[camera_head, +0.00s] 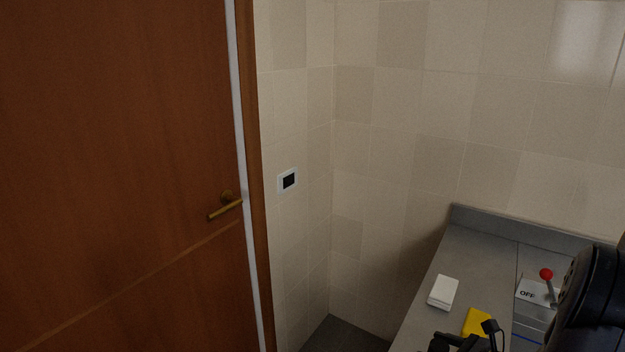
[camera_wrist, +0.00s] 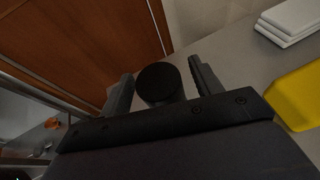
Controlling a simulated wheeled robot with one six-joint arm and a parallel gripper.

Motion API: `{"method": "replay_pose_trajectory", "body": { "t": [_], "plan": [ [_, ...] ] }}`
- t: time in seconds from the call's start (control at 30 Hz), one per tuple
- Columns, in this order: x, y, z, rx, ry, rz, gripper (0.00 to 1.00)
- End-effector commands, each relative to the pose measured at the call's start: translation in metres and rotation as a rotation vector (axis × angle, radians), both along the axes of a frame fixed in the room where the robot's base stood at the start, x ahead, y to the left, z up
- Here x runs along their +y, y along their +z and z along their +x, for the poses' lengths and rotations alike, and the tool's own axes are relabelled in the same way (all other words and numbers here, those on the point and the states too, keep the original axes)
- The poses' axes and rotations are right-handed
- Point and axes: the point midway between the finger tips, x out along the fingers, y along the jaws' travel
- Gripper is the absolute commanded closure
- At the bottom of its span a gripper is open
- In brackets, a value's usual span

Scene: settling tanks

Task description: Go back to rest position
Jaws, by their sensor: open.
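My gripper (camera_head: 466,338) shows at the bottom edge of the head view, above or beside the grey counter (camera_head: 447,262). In the wrist view my gripper (camera_wrist: 162,88) has its two dark fingers spread apart. A dark round thing (camera_wrist: 160,82) shows between the fingers; I cannot tell whether it is part of my gripper or a separate object. The fingers do not visibly close on it. My black arm shows at the lower right of the head view.
A white stack (camera_head: 443,292) and a yellow object (camera_head: 477,323) lie on the counter close to my gripper. A red-knobbed lever (camera_head: 547,275) stands by an "OFF" label (camera_head: 528,294). A wooden door (camera_head: 120,160) is at left, a small wall panel (camera_head: 288,181) beside it.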

Motion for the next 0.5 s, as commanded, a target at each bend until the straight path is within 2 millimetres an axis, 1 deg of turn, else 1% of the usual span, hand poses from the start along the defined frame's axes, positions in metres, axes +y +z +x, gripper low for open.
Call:
{"method": "replay_pose_trajectory", "body": {
  "t": [0.03,0.07,0.1,0.13,0.17,0.2,0.5],
  "plan": [
    [0.006,-0.003,0.006,0.003,0.004,0.002,0.39],
    [0.009,-0.007,0.008,0.002,0.003,0.001,0.39],
    [0.009,-0.012,0.01,0.002,0.001,-0.001,0.39],
    [0.008,-0.013,0.009,0.001,-0.001,-0.002,0.39],
    [0.007,-0.005,0.009,0.0,-0.001,-0.002,0.39],
    [0.007,-0.002,0.009,0.001,-0.001,-0.001,0.39],
    [0.007,0.003,0.009,0.0,-0.001,0.0,0.39]
  ]
}}
